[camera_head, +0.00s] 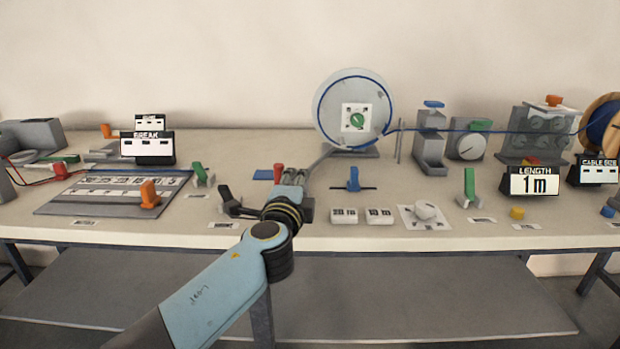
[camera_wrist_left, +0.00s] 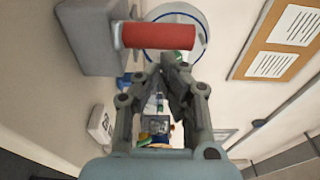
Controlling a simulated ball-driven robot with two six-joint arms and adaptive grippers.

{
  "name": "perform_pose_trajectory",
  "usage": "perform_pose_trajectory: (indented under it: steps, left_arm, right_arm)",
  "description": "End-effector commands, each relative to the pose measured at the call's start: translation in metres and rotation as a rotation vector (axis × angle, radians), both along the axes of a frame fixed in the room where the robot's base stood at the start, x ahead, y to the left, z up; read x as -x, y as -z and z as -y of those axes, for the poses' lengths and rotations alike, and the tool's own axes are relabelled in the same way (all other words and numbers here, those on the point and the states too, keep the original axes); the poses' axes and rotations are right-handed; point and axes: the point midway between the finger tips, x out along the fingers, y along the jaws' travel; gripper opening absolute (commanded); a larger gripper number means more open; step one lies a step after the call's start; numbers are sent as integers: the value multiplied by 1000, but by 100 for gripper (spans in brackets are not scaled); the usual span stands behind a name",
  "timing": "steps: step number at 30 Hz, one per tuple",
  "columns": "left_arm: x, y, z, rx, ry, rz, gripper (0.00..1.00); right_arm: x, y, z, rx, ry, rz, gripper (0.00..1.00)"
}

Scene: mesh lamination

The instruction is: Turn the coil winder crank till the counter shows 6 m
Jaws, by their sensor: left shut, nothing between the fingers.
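The coil winder disc (camera_head: 330,112) stands upright at the back, pale, with a blue cable ring and a green centre knob. Its rim also shows in the left wrist view (camera_wrist_left: 203,48). The length counter (camera_head: 534,183) reads 1 m. A red handle (camera_head: 279,169) is beside my left gripper (camera_head: 294,176). In the left wrist view, a red cylinder (camera_wrist_left: 158,36) on a grey block is close in front of my fingertips (camera_wrist_left: 172,62), and the fingers are not around it. The left fingers are shut and empty. My right gripper is out of view.
A blue cable (camera_head: 475,130) runs from the disc past a clamp stand (camera_head: 430,145) to a spool (camera_head: 602,120) at right. Levers, a BREAK sign (camera_head: 149,144) and a grey board (camera_head: 60,208) are on the left. Label blocks (camera_head: 344,216) line the front edge.

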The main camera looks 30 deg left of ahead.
Motion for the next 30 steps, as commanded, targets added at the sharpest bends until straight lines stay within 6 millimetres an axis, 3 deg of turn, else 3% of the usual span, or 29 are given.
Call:
perform_pose_trajectory:
  steps: [30]
  left_arm:
    - [7,1,-9,-1,86,0,0]
  right_arm:
    - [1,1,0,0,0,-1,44]
